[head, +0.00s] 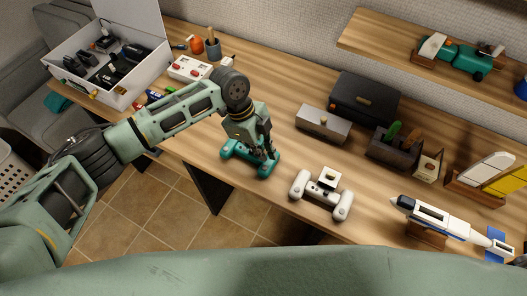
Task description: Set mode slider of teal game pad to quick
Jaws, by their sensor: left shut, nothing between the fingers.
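The teal game pad (237,154) lies on the wooden table near its front edge, left of the middle in the head view. My left gripper (267,158) is shut and points down over the right half of the pad. Its fingertips are at or just above the pad's top; I cannot tell whether they touch. The gripper hides part of the pad, and the mode slider and its setting cannot be made out. My right gripper is not in view.
A white game pad (321,196) lies to the right, and a white rocket model (440,219) further right. Behind are a grey box (323,124), a black case (364,97) and a dark tool holder (391,149). A white open box (105,57) stands at the back left.

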